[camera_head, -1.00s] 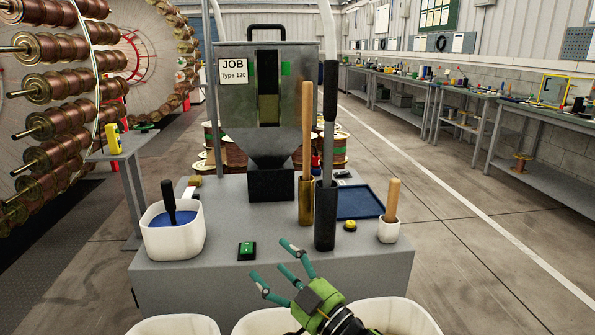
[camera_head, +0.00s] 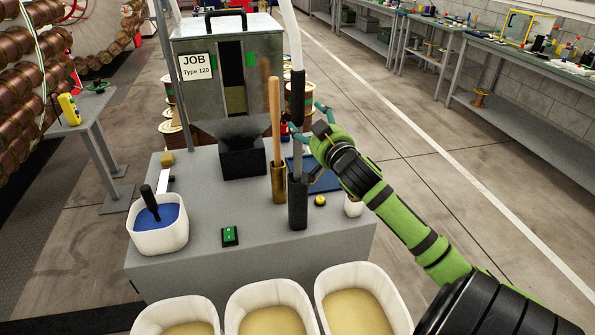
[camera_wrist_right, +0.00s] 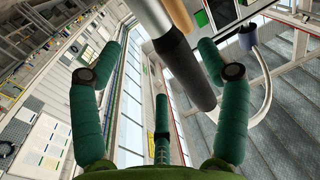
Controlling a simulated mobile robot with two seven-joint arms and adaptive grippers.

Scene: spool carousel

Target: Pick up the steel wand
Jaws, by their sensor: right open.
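The steel wand (camera_head: 298,154) stands upright in a black tubular holder (camera_head: 298,205) on the grey bench. Its upper part is a black grip (camera_head: 298,97), with a pale hose above. My right gripper (camera_head: 308,122) is open, its teal fingers around or beside the wand near the grip's lower end. In the right wrist view, the black grip (camera_wrist_right: 186,62) and pale tube (camera_wrist_right: 150,14) cross in front of the spread fingers (camera_wrist_right: 160,90); I cannot tell whether they touch. My left gripper is not in view.
A wooden-handled tool (camera_head: 275,120) stands in a brass holder (camera_head: 278,182) just left of the wand. A metal hopper (camera_head: 210,88) is behind. A white tub with blue contents (camera_head: 160,236), a green button (camera_head: 230,236) and a blue tray (camera_head: 325,180) are on the bench. Cream bins (camera_head: 365,275) line the front.

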